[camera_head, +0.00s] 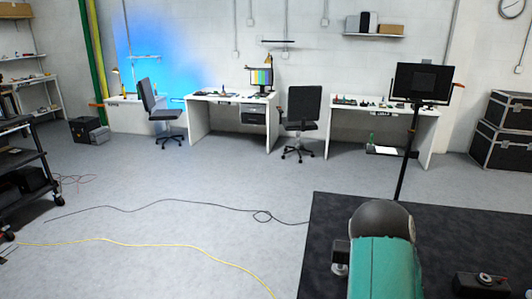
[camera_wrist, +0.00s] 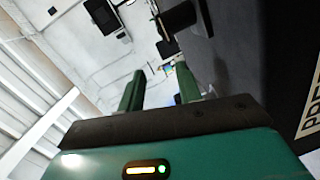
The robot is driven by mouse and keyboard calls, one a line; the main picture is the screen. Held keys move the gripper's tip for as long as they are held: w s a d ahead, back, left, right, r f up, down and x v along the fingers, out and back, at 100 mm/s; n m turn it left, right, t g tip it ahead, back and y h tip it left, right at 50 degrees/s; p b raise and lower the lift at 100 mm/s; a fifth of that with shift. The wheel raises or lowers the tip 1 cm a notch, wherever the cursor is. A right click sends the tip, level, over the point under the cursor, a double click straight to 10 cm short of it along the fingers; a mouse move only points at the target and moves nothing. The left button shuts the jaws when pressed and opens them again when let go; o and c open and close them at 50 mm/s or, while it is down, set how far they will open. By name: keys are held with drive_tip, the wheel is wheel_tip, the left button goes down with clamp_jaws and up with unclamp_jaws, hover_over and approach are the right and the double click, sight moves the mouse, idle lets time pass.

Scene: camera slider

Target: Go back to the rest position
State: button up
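My gripper (camera_wrist: 160,72) shows in the wrist view as two green fingers standing apart, with nothing between them. The wrist view is tilted and looks past the fingers toward the room's wall and ceiling beams. In the head view, my teal and dark grey arm rises at the lower right in front of a black surface (camera_head: 332,222). The fingers cannot be made out there. A small black device with a knob (camera_head: 482,284) sits on that surface, right of my arm. Another small dark device (camera_head: 340,256) is partly hidden at the arm's left side.
A monitor on a stand (camera_head: 423,82) rises behind the black surface. Desks (camera_head: 199,122) and office chairs (camera_head: 303,108) line the back wall. Black cases (camera_head: 502,145) are stacked at right, a cart (camera_head: 25,160) stands at left. Black and yellow cables (camera_head: 150,244) cross the open floor.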

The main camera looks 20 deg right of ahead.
drive_tip(key=w+a+r+m+g+y, duration=0.2)
drive_tip(key=w+a+r+m, duration=0.3)
drive_tip(key=w+a+r, duration=0.3)
drive_tip(key=w+a+r+m+g+y, duration=0.1)
drive_tip(key=w+a+r+m+y, duration=0.15)
drive_tip(key=a+r, duration=0.65)
drive_tip(key=s+a+r+g+y, duration=0.2)
drive_tip(key=s+a+r, duration=0.2)
drive_tip(key=s+a, duration=0.5)
drive_tip(key=s+a+r+g+y, duration=0.3)
drive_tip(key=s+a+r, duration=0.2)
drive_tip(key=s+a, duration=0.4)
drive_tip(key=a+m, duration=0.1)
drive_tip(key=a, duration=0.4)
drive_tip(key=shift+a, duration=0.15)
